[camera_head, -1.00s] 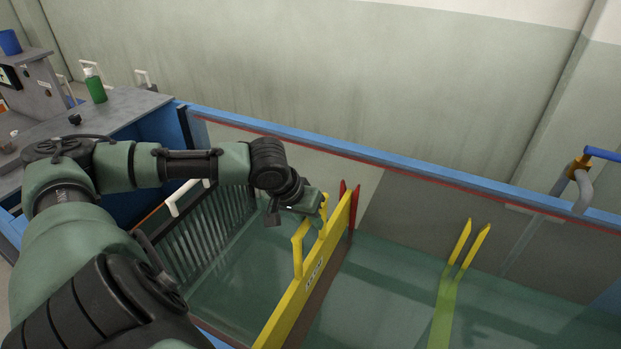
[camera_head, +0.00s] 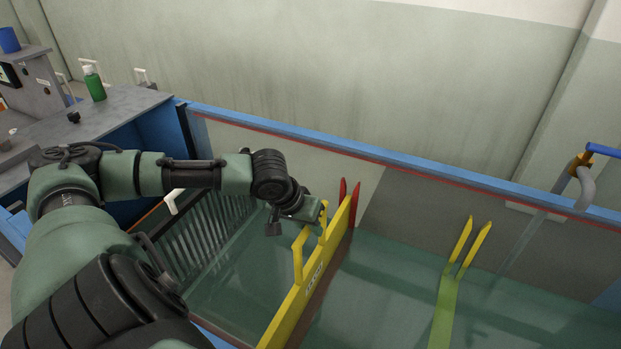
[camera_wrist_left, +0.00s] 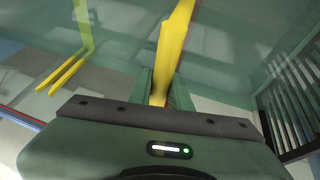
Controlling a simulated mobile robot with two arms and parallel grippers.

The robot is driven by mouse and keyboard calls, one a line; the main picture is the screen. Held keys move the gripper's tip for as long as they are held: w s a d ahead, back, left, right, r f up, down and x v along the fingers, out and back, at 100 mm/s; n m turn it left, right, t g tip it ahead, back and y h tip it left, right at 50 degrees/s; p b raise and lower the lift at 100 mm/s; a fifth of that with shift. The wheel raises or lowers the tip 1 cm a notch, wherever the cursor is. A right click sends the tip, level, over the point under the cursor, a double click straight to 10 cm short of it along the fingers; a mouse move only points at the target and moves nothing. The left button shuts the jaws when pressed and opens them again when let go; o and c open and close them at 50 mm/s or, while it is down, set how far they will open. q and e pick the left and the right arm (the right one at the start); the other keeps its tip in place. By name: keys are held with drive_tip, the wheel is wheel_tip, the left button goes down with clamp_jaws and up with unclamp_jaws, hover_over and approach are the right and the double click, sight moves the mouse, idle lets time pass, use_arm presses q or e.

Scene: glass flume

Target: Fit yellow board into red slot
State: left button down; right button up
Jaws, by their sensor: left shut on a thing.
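The yellow board (camera_head: 293,305) stands on edge across the flume, with yellow handles (camera_head: 299,256) on its top. Its far end is at the two red prongs of the red slot (camera_head: 356,191) by the far glass wall. A dark reddish-brown strip (camera_head: 325,284) runs along the board's right side below. I cannot tell how deep the board sits. My left gripper (camera_head: 319,213) is shut on the board's far handle; the wrist view shows the yellow board (camera_wrist_left: 172,45) running out from between the fingers (camera_wrist_left: 160,88). The board's near end is out of frame. My right gripper is not in view.
Two yellow prongs (camera_head: 468,243) of another slot stand farther right in the flume. A dark barred rack (camera_head: 195,240) is left of the board. The blue flume rim (camera_head: 400,159) runs along the back. A grey bench with a green bottle (camera_head: 95,85) is at back left.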

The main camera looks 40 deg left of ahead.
use_arm(q)
drive_tip(key=shift+w+f, duration=0.1)
drive_tip(key=shift+f, duration=0.3)
idle(0.5)
drive_tip(key=shift+p, duration=0.4)
drive_tip(key=shift+p, duration=0.6)
drive_tip(key=shift+f, duration=0.2)
idle(0.6)
drive_tip(key=shift+f+b, duration=0.95)
drive_tip(key=shift+f, duration=2.2)
